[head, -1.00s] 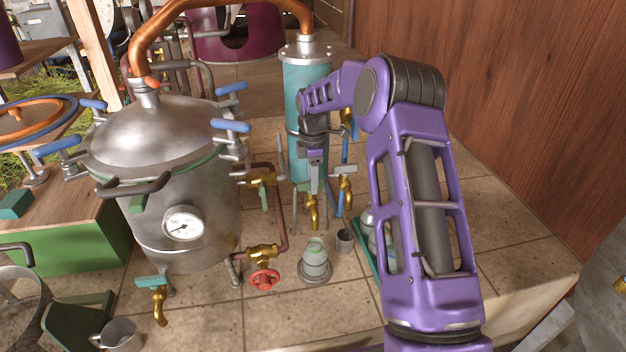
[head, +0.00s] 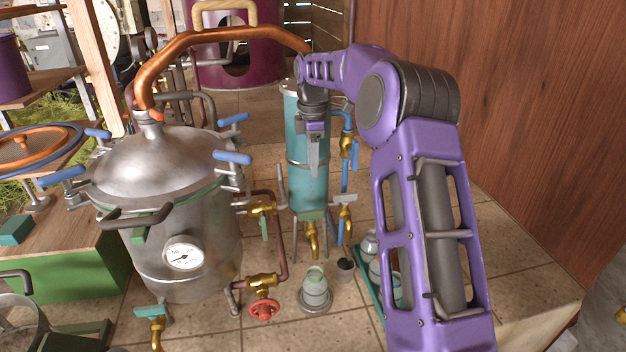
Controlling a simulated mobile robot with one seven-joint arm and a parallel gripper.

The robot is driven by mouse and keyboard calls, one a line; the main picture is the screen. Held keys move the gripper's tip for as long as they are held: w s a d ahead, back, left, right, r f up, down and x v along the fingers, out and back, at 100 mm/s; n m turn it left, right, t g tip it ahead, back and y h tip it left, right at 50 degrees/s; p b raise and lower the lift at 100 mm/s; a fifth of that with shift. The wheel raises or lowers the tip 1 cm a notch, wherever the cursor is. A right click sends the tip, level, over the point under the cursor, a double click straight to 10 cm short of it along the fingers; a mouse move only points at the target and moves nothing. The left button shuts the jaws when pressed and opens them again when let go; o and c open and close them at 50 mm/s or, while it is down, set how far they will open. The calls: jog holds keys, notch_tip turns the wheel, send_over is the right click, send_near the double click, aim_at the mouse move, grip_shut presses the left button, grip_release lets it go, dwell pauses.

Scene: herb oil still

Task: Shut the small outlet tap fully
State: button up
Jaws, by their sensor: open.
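Several small brass taps show in the head view, and I cannot tell for certain which one the task means. One brass tap (head: 312,240) with a green handle hangs at the foot of the teal condenser (head: 307,185), behind and above a glass jar. Another brass tap (head: 346,215) with a pale lever sits just right of it on the blue pipe. A green-handled brass tap (head: 156,328) is low on the pot's left. My gripper (head: 313,172) points down in front of the condenser, above the first tap and apart from it. It is open; its fingers look small and nearly edge-on.
The steel still pot (head: 180,225) with clamps stands left. A red wheel valve (head: 264,309) is on its lower pipe. The jar (head: 315,288) and a small cup (head: 345,269) stand below the condenser. A teal tray (head: 368,285) with jars is partly behind my arm. A wooden wall (head: 530,120) is right.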

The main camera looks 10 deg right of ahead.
notch_tip(320, 180, up, 2)
jog(key=shift+r, duration=0.15)
dwell(1.2)
